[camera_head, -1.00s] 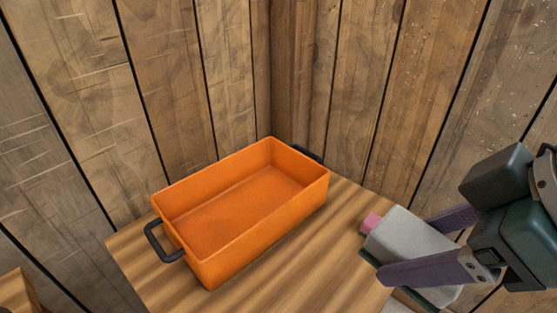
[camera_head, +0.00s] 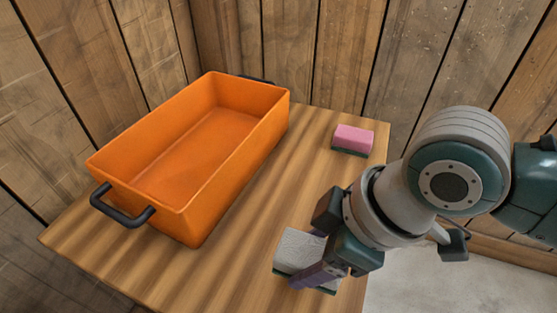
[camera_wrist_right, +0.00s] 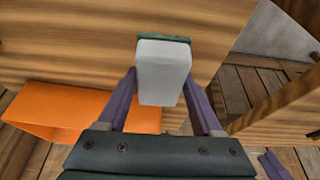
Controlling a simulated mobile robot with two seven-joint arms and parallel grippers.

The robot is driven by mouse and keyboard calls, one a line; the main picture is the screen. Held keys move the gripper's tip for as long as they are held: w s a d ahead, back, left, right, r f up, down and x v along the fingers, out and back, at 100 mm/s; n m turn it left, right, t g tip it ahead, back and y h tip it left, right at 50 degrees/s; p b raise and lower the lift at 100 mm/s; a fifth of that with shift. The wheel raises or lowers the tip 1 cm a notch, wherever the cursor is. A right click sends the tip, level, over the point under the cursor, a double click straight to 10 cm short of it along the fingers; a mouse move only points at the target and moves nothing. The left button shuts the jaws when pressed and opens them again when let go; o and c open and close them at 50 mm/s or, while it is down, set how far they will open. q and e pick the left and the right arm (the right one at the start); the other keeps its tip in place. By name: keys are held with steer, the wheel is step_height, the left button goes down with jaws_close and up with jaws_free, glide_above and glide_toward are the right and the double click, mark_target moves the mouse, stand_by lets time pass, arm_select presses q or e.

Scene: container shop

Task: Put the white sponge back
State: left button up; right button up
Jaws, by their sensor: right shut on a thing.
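The white sponge (camera_head: 300,250), pale with a dark green layer, is between the purple fingers of my right gripper (camera_head: 304,264). The gripper is shut on it over the front right of the wooden table. In the right wrist view the sponge (camera_wrist_right: 163,72) sits between both fingers of the gripper (camera_wrist_right: 164,88), its green layer at the far edge. I cannot tell whether it touches the tabletop. My left gripper does not show in the head view.
An empty orange container (camera_head: 245,150) with black handles stands left of my right gripper. A pink sponge (camera_head: 354,138) with a green base lies near the back right edge of the table (camera_head: 300,135). Wooden walls close off the back. Bare tabletop lies between the container and the pink sponge.

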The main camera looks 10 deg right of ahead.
steer(key=shift+f+b, duration=0.9)
steer(key=shift+f, duration=2.1)
steer(key=shift+f, duration=0.15)
steer(key=o, duration=1.3)
steer(key=p+v, duration=0.4)
steer(key=v, duration=0.7)
steer(key=shift+a, duration=0.15)
steer(key=s+a+r+m+t, duration=0.1)
steer(key=s+a+r+m, duration=0.1)
steer(key=s+r+m, duration=0.2)
steer(key=s+d+m+h, duration=0.1)
steer(key=s+d, duration=0.1)
steer(key=s+d+r+m+h, duration=0.1)
steer(key=d+m, duration=0.1)
steer(key=d, duration=0.1)
steer(key=s+d+m+h, duration=0.1)
steer(key=s+d+m, duration=0.1)
steer(key=d, duration=0.1)
steer(key=shift+s+r+h+p, duration=0.3)
steer(key=shift+s, duration=0.1)
